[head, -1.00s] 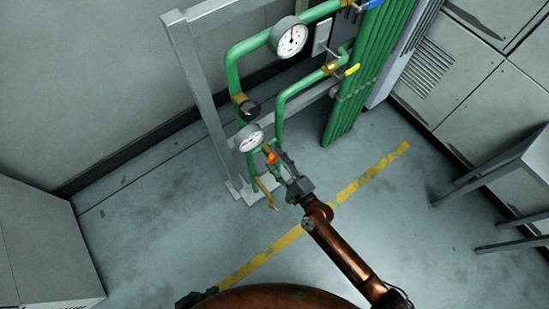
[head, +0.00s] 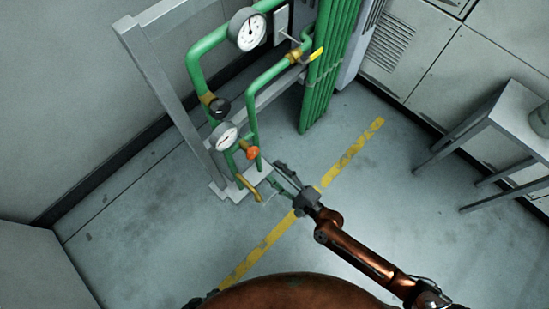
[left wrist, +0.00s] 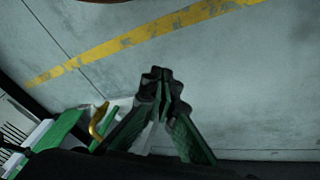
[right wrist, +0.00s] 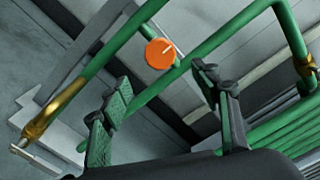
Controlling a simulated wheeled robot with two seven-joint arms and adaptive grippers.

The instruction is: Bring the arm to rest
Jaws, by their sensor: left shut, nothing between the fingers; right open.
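My right gripper (head: 277,175) is open and empty. In the head view it is to the lower right of the orange knob (head: 252,153) on the green piping, apart from it. In the right wrist view the knob (right wrist: 160,54), with a pale line on its face, shows beyond the gap between the spread fingers (right wrist: 160,92). My left gripper (left wrist: 163,88) is shut and empty in the left wrist view, over the floor. I cannot make it out clearly in the head view.
A pipe stand holds an upper gauge (head: 248,29), a lower gauge (head: 224,136), a black knob (head: 220,108) and a yellow-handled valve (head: 316,55). A grey table (head: 510,120) stands at the right. The floor around the yellow stripe (head: 350,155) is clear.

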